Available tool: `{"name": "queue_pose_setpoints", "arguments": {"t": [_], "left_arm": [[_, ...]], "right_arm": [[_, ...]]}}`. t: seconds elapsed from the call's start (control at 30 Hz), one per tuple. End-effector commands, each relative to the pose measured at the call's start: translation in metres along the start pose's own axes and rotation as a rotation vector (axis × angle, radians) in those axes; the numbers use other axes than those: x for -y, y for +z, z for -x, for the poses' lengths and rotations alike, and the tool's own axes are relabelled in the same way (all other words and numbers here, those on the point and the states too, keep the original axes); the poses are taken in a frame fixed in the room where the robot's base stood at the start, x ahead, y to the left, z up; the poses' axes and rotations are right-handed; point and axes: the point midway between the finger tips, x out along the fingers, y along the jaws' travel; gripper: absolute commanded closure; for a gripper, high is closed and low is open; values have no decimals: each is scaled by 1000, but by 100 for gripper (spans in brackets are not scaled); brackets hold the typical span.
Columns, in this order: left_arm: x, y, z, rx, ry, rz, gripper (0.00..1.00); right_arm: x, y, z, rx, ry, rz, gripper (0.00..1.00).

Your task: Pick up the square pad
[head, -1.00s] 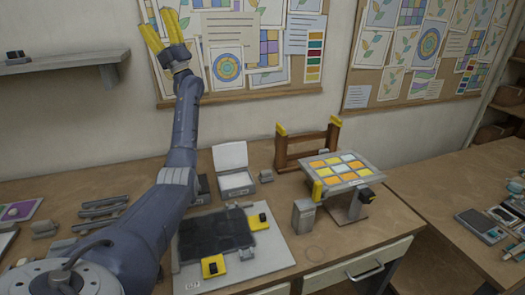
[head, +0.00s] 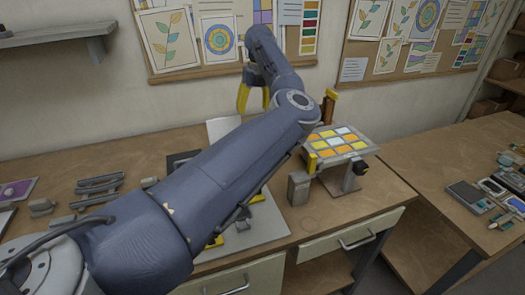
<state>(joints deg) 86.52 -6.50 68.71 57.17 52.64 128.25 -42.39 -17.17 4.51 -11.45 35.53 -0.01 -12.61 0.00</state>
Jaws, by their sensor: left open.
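My left gripper (head: 254,99) hangs with its yellow fingers pointing down, open and empty, in front of the wall board at the back of the table. My left arm crosses the middle of the picture and covers much of the worktop. Below the gripper, the raised pale lid (head: 222,127) of a small box shows above the arm. The box's square inside, which may hold the square pad, is hidden behind the arm. I cannot make out the pad for sure. My right gripper is not in view.
A tilted stand with an orange and yellow tile panel (head: 338,143) is to the right of the arm. A grey block (head: 299,188) stands before it. Grey tools (head: 100,183) lie at the left. The right table (head: 440,150) has free room on its left part.

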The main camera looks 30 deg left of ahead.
Motion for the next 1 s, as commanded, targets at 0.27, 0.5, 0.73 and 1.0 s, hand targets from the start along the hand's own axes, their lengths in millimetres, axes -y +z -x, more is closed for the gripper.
{"name": "queue_pose_setpoints", "arguments": {"t": [0.27, 0.5, 0.73, 1.0], "left_arm": [[23, -17, -19, -65, -103, -27, 31], [26, -19, -62, -63, -99, -26, 31], [29, -21, -100, -61, -98, -27, 31], [32, -22, -121, -60, -100, -27, 31]], "right_arm": [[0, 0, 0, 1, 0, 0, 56], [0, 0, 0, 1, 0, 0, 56], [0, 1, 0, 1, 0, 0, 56], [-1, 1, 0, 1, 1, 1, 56]]}}
